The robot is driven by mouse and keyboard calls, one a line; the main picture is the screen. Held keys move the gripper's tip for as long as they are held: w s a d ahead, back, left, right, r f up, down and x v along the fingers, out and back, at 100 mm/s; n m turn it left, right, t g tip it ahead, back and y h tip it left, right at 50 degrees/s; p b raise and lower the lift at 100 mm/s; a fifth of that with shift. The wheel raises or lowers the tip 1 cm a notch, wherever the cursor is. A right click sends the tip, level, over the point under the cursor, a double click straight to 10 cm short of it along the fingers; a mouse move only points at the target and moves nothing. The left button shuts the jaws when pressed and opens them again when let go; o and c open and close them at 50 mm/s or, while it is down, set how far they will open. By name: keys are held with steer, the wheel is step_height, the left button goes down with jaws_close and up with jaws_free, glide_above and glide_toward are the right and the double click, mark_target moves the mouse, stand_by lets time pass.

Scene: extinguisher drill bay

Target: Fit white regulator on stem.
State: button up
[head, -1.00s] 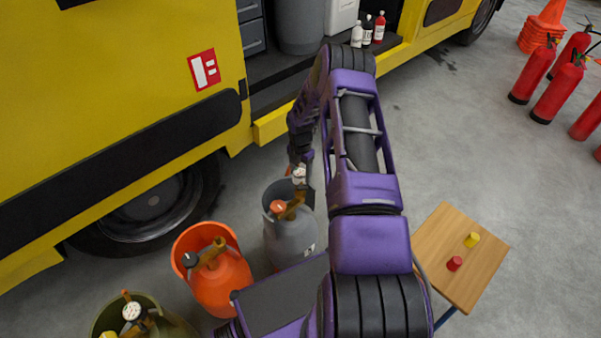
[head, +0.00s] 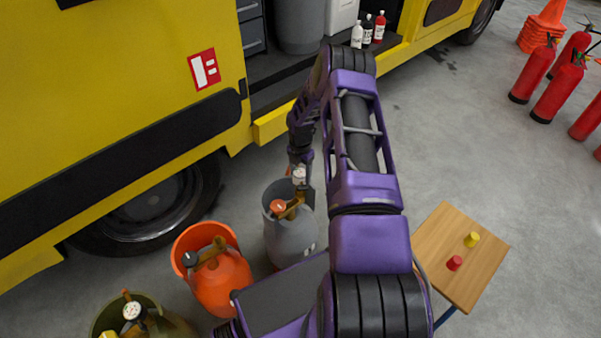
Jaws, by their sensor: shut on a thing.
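My gripper (head: 301,178) is over the right part of the grey cylinder (head: 287,240). It is shut on the white regulator (head: 299,174), whose pale round face shows at the fingers. The grey cylinder stands upright and has a brass valve with an orange-red knob (head: 278,207) inside its collar. The regulator is close to the right end of this valve. I cannot tell whether it touches the stem, as the fingers and regulator cover that spot.
An orange cylinder (head: 219,286) with a black knob and an olive cylinder (head: 172,325) with a gauge stand to the left. The yellow truck (head: 120,60) is behind. A small wooden table (head: 440,250) at right holds a red and a yellow cap. Red extinguishers (head: 556,92) stand far right.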

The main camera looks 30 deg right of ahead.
steer(key=shift+f, duration=0.1)
steer(key=shift+f, duration=0.85)
steer(key=shift+f, duration=0.8)
stand_by(0.8)
steer(key=o, duration=1.5)
steer(key=shift+f, duration=0.1)
step_height(320, 180, up, 18)
steer(key=shift+f+p, duration=0.15)
steer(key=shift+p, duration=1.1)
